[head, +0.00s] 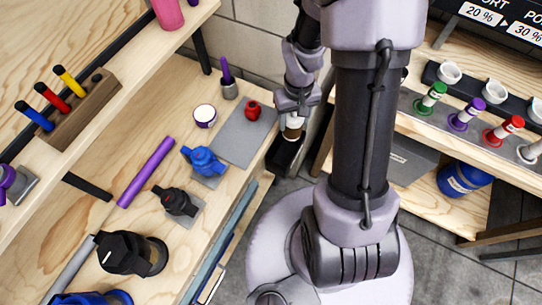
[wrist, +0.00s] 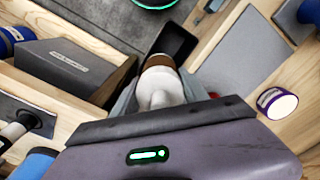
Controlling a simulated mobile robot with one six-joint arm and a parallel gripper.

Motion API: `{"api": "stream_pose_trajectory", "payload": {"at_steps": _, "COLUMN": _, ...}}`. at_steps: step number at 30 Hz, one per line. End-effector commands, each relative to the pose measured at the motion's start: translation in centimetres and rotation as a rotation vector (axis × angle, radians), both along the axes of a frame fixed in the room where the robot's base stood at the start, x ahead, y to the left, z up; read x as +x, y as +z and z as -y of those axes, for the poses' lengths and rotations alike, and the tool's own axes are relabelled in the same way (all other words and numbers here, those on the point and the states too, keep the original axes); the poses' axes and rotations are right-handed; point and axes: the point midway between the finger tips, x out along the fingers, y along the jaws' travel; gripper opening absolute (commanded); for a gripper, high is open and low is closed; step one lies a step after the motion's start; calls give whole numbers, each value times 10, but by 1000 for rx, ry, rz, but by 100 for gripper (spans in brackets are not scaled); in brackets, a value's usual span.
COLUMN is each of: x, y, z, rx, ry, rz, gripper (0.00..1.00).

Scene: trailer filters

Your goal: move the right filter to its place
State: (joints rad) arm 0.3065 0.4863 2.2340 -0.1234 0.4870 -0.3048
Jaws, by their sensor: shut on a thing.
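My gripper (head: 293,108) is shut on a white, rounded piece with a brown band, which I take to be the filter (head: 293,127). In the wrist view the held filter (wrist: 160,85) sits between the fingers, its white end toward the camera; the fingers are largely hidden by the wrist body. A black open-topped box (head: 287,153) is just below and beyond the filter in the head view. It also shows behind the filter in the wrist view (wrist: 173,42). I cannot tell whether the filter touches it.
The left bench holds a grey mat (head: 246,136), a small red item (head: 253,110), a white-topped purple jar (head: 204,116) and blue and black tools. At right, a rack (head: 450,114) carries several coloured-handled pieces. A blue canister (head: 464,178) lies on the lower shelf.

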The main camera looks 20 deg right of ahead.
Motion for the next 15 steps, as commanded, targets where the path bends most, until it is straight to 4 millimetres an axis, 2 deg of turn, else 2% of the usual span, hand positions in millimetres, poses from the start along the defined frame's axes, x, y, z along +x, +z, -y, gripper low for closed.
{"api": "stream_pose_trajectory", "payload": {"at_steps": 9, "x": 0, "y": -48, "z": -1, "rx": 0, "ry": 2, "rz": -1, "gripper": 10}}
{"api": "stream_pose_trajectory", "payload": {"at_steps": 12, "x": 0, "y": -55, "z": -1, "rx": 0, "ry": 1, "rz": 0, "gripper": 10}}
{"api": "stream_pose_trajectory", "payload": {"at_steps": 15, "x": 1, "y": -55, "z": -1, "rx": 0, "ry": 1, "rz": 0, "gripper": 10}}
